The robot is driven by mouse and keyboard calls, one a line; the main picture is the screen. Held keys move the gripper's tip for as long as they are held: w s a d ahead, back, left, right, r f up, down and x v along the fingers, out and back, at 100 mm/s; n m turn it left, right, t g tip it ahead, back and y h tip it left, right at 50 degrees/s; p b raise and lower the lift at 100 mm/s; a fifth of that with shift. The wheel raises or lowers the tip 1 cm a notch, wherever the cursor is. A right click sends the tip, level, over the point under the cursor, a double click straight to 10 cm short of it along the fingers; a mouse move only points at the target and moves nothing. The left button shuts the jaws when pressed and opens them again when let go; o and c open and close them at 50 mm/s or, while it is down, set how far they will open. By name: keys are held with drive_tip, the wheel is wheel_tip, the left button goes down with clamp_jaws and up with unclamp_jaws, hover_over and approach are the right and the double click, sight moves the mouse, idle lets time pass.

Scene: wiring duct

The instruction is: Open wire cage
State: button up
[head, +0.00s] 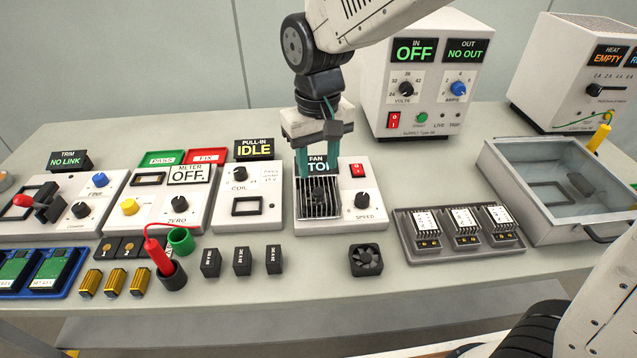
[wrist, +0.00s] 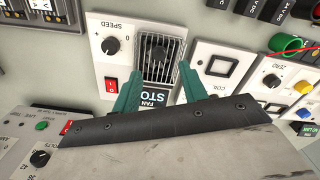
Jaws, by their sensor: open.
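The wire cage (head: 318,209) is a dark barred grille on the white fan unit (head: 365,182), below the FAN sign. It appears to lie down over its bay, and a round dark knob shows at its middle. The cage also shows in the wrist view (wrist: 174,50), beside the SPEED knob. My gripper (head: 320,170) has teal fingers pointing down over the cage's back part. In the wrist view the two fingers (wrist: 158,78) stand apart at either side of the FAN sign end, with nothing between them. I cannot tell whether they touch the unit.
A red switch (head: 357,170) and the SPEED knob (head: 363,200) sit right of the cage. The coil unit (head: 247,190) stands close on the left. A loose black fan (head: 366,260) lies in front. A grey tray of modules (head: 408,235) is at right.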

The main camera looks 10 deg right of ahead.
sight(318, 190)
wheel_tip(318, 190, down, 6)
drive_tip(key=shift+f, duration=0.1)
clamp_jaws()
